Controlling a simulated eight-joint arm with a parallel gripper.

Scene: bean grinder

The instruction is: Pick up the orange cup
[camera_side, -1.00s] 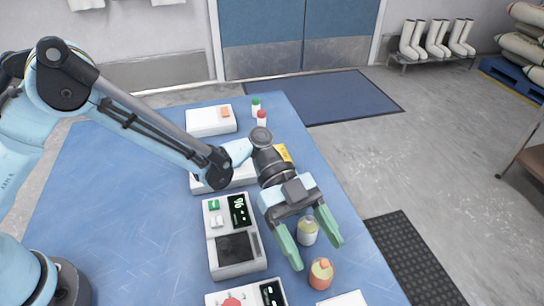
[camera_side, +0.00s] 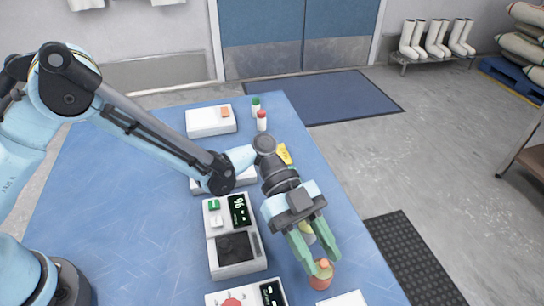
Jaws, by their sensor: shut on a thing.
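The orange cup (camera_side: 321,278) stands near the right front edge of the blue table, a small rounded vessel with a brighter orange top. My gripper (camera_side: 324,265) reaches down to it from behind, with its two green fingers shut on its upper part. The fingers hide some of its sides. The cup appears to be still at table height; I cannot tell whether it touches the table.
A white scale with a dark pan (camera_side: 236,248) stands left of the gripper, and another device with a red knob (camera_side: 232,302) is at the bottom edge. A white flat item (camera_side: 343,299) lies in front of the cup. Green-capped (camera_side: 255,107) and red-capped (camera_side: 262,121) bottles stand at the back.

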